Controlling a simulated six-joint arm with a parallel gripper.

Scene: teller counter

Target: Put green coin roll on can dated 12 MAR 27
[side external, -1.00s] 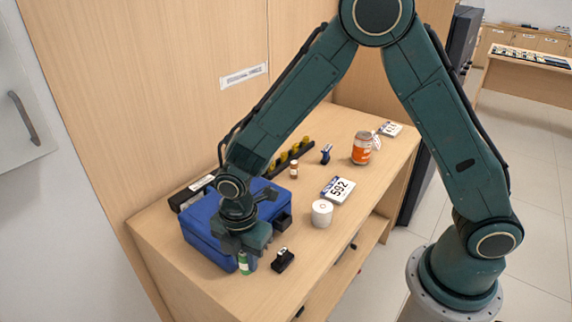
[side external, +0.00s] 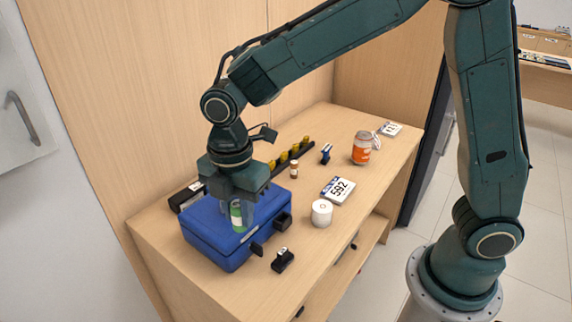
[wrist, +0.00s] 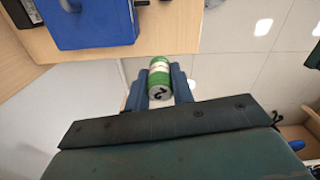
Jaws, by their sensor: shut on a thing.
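The green coin roll (side external: 237,216) is upright in the side view, with a pale band around it. My gripper (side external: 243,208) is shut on it and holds it raised, in line with the blue box. In the wrist view the green roll (wrist: 160,76) sits between the two fingers (wrist: 158,88), its marked end facing the camera. An orange can with a pale top (side external: 361,149) stands upright at the counter's far right end, well away from my gripper. No date on it can be read. No other can is plain to see.
A blue box (side external: 218,252) fills the counter's near left. A black rack with several yellow pieces (side external: 284,160) lies behind.

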